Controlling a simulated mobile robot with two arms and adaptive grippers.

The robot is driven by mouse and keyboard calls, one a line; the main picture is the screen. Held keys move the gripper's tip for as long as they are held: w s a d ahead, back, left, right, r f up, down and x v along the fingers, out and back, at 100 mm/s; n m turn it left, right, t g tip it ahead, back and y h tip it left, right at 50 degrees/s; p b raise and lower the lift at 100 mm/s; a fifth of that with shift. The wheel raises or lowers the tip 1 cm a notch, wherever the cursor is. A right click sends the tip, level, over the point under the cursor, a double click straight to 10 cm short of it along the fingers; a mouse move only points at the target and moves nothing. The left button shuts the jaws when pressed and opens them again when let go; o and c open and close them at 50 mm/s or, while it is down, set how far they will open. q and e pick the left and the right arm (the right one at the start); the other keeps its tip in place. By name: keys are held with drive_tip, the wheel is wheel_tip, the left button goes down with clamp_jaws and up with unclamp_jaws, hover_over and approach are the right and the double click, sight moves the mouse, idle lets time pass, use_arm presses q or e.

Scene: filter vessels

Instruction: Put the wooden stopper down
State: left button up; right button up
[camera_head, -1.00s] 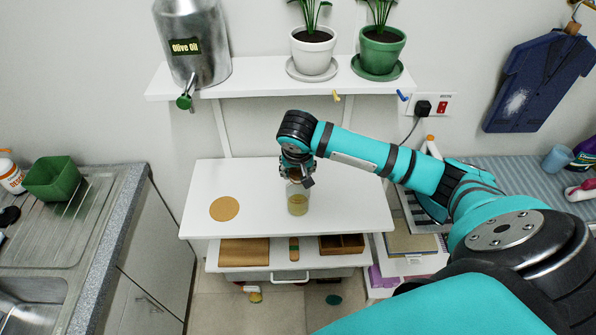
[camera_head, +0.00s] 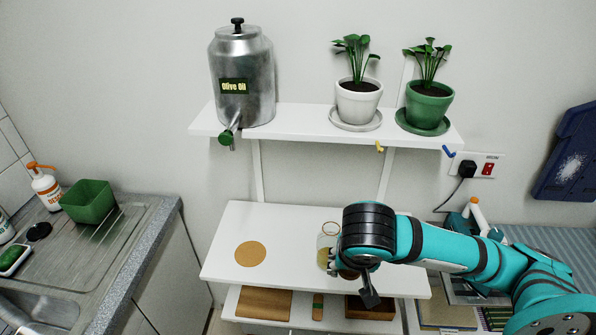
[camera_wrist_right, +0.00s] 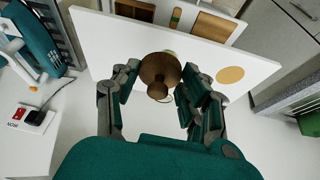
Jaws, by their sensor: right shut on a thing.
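The wooden stopper (camera_wrist_right: 160,72) is brown and round with a darker knob, and sits between the fingers of my right gripper (camera_wrist_right: 160,88) in the wrist view. My right gripper (camera_head: 350,275) is shut on it, in front and to the right of the glass jar in the head view. A brown bit of the stopper (camera_head: 348,274) shows below the wrist. The glass jar (camera_head: 325,246) stands open on the white table, partly hidden by my gripper. A round cork mat (camera_head: 250,254) lies flat and empty on the table's left. My left gripper is not in view.
The white table top (camera_head: 285,225) has free room around the mat. A lower shelf holds a wooden board (camera_head: 264,303) and a brown box (camera_head: 370,308). An olive oil can (camera_head: 242,75) and two potted plants stand on the wall shelf above.

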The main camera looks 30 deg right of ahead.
drive_tip(key=shift+s+a+f, duration=0.1)
drive_tip(key=shift+a+f, duration=0.05)
drive_tip(key=w+a+f+n+y+b, duration=0.2)
drive_tip(key=w+a+f+n+b, duration=0.3)
drive_tip(key=w+a+n+b, duration=0.2)
drive_tip(key=w+b, duration=0.1)
drive_tip(key=b, duration=0.1)
drive_tip(key=shift+w+a+t+y+b, duration=0.3)
drive_tip(key=shift+w+a+t+b, duration=0.05)
drive_tip(key=shift+a+t, duration=0.05)
